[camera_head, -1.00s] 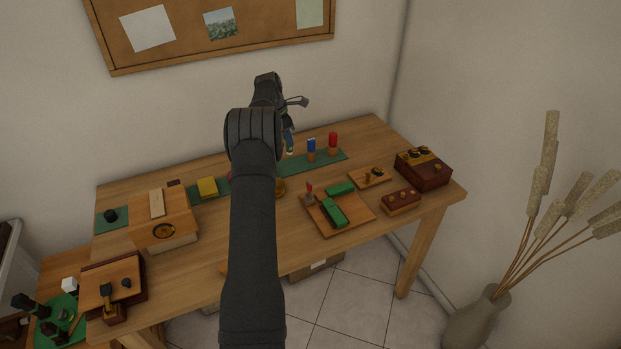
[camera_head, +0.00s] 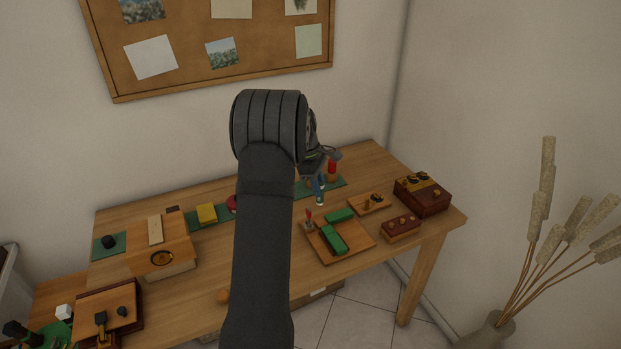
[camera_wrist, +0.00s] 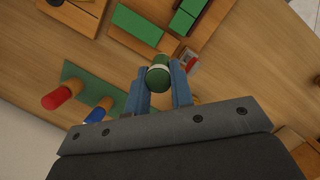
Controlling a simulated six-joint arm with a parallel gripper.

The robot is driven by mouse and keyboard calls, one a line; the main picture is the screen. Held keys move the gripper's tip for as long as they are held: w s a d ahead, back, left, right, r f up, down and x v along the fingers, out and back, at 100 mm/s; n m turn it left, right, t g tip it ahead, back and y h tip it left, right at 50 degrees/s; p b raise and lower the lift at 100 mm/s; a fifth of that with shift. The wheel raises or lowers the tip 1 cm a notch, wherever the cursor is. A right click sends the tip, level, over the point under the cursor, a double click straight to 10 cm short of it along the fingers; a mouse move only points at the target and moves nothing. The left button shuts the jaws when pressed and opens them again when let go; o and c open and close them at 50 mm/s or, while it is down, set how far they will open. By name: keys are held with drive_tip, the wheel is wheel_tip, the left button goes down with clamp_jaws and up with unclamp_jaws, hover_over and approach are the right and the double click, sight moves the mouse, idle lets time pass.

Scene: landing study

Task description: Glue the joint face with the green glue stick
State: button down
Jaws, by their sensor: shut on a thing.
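My gripper (camera_wrist: 160,88) is shut on a green glue stick (camera_wrist: 158,76), whose green end with a pale ring shows between the blue fingertips. In the head view my gripper (camera_head: 320,190) hangs above the table, just behind the wooden tray (camera_head: 352,250). The tray carries two green blocks (camera_head: 341,215), which also show in the wrist view (camera_wrist: 137,26). A small red-topped thing (camera_head: 308,215) stands at the tray's left corner. The held stick is apart from the blocks. I cannot tell for sure which surface is the joint face.
A red stick (camera_wrist: 57,97) and a blue stick (camera_wrist: 96,115) stand on a green mat (camera_wrist: 75,72). Small wooden pieces (camera_head: 373,203) and a dark red box (camera_head: 422,196) are at the right. A wooden block (camera_head: 180,237) stands at the left. The table's front middle is hidden by my arm.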

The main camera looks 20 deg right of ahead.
sight(318, 204)
drive_tip(key=shift+w+a+x, duration=0.15)
drive_tip(key=shift+x, duration=0.8)
drive_tip(key=shift+w+a+x, duration=0.1)
drive_tip(key=shift+a+x, duration=0.1)
drive_tip(key=shift+x, duration=0.75)
drive_tip(key=shift+w+a+x, duration=0.15)
drive_tip(key=shift+x, duration=0.8)
drive_tip(key=shift+f, duration=0.75)
drive_tip(key=shift+s+r, duration=0.1)
drive_tip(key=shift+s, duration=1.25)
drive_tip(key=shift+w+f, duration=0.1)
drive_tip(key=shift+w, duration=0.55)
drive_tip(key=shift+w+f, duration=0.15)
drive_tip(key=shift+w, duration=0.5)
drive_tip(key=shift+s+r, duration=0.15)
drive_tip(key=shift+s, duration=1.15)
